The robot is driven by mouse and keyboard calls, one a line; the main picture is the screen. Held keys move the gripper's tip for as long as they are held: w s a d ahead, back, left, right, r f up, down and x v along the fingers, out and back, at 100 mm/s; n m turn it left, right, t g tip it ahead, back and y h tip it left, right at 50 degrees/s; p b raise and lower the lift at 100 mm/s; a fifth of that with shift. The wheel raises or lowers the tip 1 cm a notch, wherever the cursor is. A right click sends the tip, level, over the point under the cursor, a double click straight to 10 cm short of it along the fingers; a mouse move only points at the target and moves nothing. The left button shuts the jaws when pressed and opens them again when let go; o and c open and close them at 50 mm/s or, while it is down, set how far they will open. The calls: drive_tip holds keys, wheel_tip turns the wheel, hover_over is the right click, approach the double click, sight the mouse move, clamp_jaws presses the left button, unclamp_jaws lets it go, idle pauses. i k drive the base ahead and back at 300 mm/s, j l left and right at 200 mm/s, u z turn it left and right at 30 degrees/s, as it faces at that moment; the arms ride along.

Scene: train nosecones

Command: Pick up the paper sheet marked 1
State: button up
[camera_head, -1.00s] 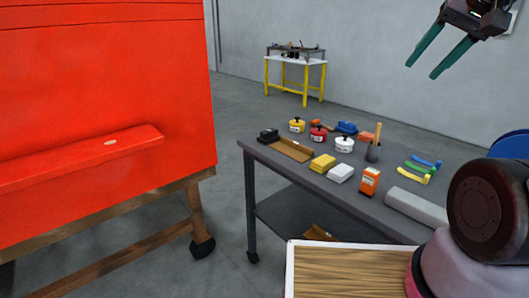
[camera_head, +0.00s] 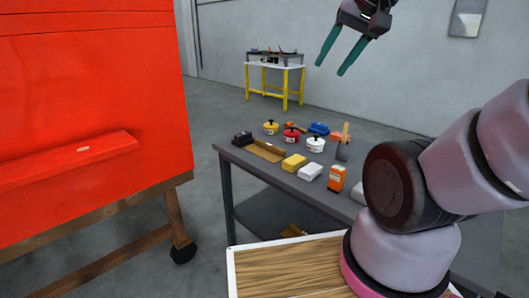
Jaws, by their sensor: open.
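I cannot make out a paper sheet marked 1 in the head view. A small pale patch (camera_head: 83,149) lies on the ledge of the big red body (camera_head: 80,90) at left; no mark on it is legible. My gripper (camera_head: 330,70) is raised at the upper middle, its two green fingers spread apart with nothing between them. It shows in front of the grey wall, clear of the table.
A dark table (camera_head: 262,178) holds pots, sponges, an orange box (camera_head: 336,178) and a cardboard tray (camera_head: 262,150). My arm hides its right part. A yellow-legged bench (camera_head: 284,83) stands behind. A framed panel (camera_head: 467,18) hangs on the wall. Floor between red body and table is clear.

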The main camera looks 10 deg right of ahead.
sight(272, 153)
drive_tip(key=i+j, duration=0.25)
drive_tip(key=j, duration=0.15)
drive_tip(key=i+j+z, duration=0.1)
drive_tip(key=j, duration=0.25)
drive_tip(key=i+j, duration=0.35)
drive_tip(key=j, duration=0.05)
